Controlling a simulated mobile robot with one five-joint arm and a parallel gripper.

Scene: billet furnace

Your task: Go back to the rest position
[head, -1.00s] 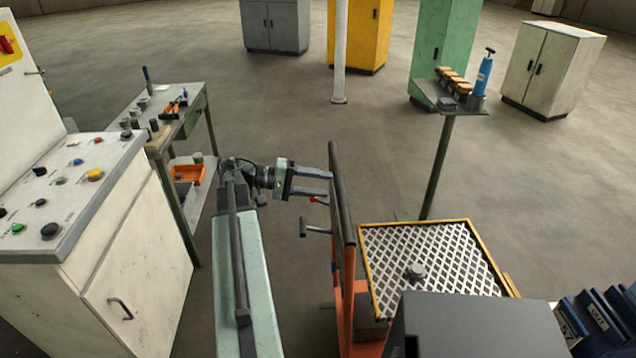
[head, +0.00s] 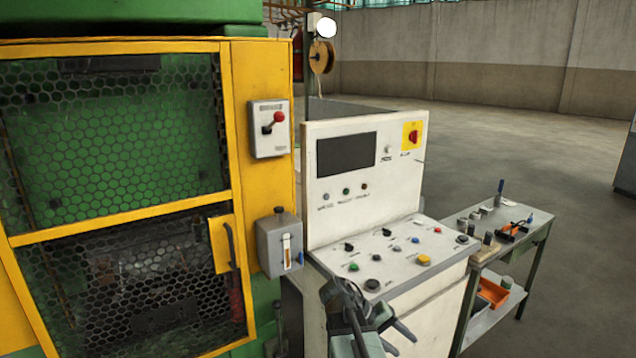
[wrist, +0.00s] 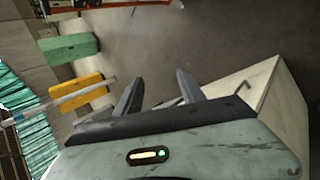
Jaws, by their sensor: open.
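My gripper (head: 405,346) is low in the head view, in front of the white control desk (head: 440,310). Its two fingers are spread apart with nothing between them. The wrist view also shows both open fingers (wrist: 160,78), with bare floor beyond them. The white box side with a bent handle at the right of the wrist view (wrist: 276,105) looks like the desk's front. I cannot tell whether the gripper touches it. Most of my arm is out of the head view.
A green and yellow furnace enclosure (head: 262,190) with mesh panels fills the left. A small workbench (head: 545,222) with tools and an orange bin (head: 492,291) stands right of the desk. The floor (head: 530,120) behind is open.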

